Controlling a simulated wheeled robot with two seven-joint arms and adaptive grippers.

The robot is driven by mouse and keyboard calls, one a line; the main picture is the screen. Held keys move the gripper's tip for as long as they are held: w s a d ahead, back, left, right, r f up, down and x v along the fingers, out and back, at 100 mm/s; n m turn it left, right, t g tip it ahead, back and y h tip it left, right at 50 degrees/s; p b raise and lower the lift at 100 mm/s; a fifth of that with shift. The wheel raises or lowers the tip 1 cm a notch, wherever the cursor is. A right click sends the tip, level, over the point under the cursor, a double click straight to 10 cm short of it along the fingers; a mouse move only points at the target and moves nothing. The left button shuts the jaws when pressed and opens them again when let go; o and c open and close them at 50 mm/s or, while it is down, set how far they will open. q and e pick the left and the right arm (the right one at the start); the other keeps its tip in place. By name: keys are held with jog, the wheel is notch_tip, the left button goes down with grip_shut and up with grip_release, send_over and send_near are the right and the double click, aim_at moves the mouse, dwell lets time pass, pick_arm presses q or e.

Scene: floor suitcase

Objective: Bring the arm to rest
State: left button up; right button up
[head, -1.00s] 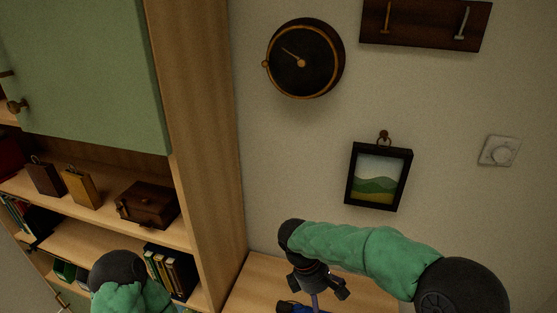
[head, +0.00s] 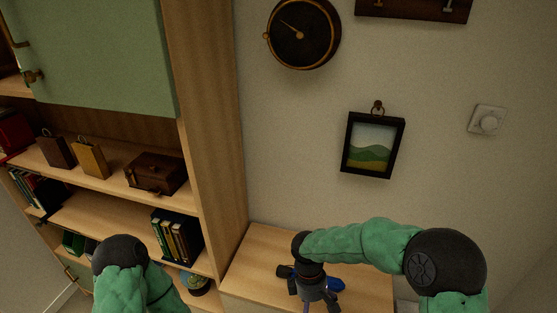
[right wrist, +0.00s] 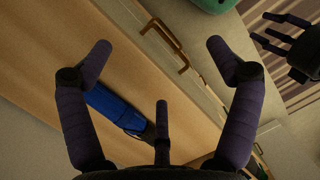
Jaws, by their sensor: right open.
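My right gripper (head: 312,292) hangs at the end of the green-sleeved arm, over the low wooden cabinet top (head: 258,262). In the right wrist view its fingers (right wrist: 160,62) are spread wide with nothing between their tips. A blue object with a dark end (right wrist: 113,108) lies on the wood below the fingers; part of it shows beside the gripper in the head view (head: 336,284). My left arm (head: 125,270) is at the lower left of the head view, its gripper hidden. A dark hand, apparently my left gripper (right wrist: 285,38), shows at the right wrist view's upper right.
A shelf unit (head: 208,130) with a green door (head: 95,60), books (head: 178,238) and a brown case (head: 155,172) stands on the left. A brass handle (right wrist: 168,42) is on the cabinet front.

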jog(key=s+f+m+t+y+b, duration=0.1)
jog(key=s+f+m, duration=0.5)
jog(key=f, duration=0.8)
jog(key=s+f+m+t+y+b, duration=0.1)
jog(key=s+f+m+y+b, duration=0.3)
jog(key=f, duration=1.1)
jog(key=s+m+b, duration=0.2)
jog(key=s+m, duration=0.1)
jog(key=m, duration=0.1)
jog(key=shift+s+a+m+y+b, duration=0.15)
jog(key=shift+a+m+y+b, duration=0.15)
